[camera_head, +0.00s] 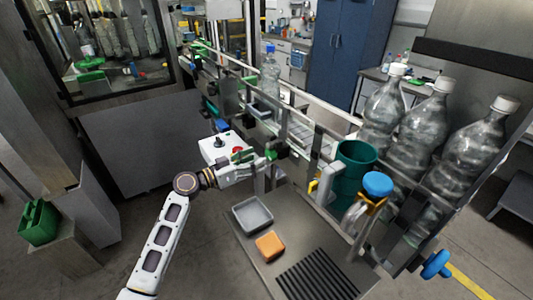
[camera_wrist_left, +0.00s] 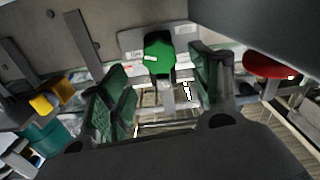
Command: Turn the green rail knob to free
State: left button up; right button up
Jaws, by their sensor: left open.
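In the head view, the green knob (camera_head: 271,154) is small, at the rail just right of my left gripper (camera_head: 257,160). In the left wrist view, my left gripper (camera_wrist_left: 160,88) is open, its two green-padded fingers apart on either side below the knob. The knob appears beyond the fingertips, and I see no grip on it. Whether a finger touches it, I cannot tell. My right gripper is in neither view.
A white control box (camera_head: 212,146) with a red button is beside my left wrist. A grey tray (camera_head: 241,228) and an orange block (camera_head: 270,246) lie on the metal table. A teal cup (camera_head: 355,163) and large bottles (camera_head: 428,118) stand to the right. A clear bottle (camera_head: 270,75) is on the conveyor.

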aim_at(268, 154)
pick_arm(q)
jog(key=x, duration=0.3)
jog(key=shift+p, duration=0.35)
jog(key=shift+w+d, duration=0.4)
jog(key=shift+d, duration=0.2)
jog(key=shift+w+d, duration=0.25)
jog(key=shift+d, duration=0.1)
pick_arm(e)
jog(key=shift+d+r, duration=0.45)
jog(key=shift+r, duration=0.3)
pick_arm(q)
jog(key=c, duration=1)
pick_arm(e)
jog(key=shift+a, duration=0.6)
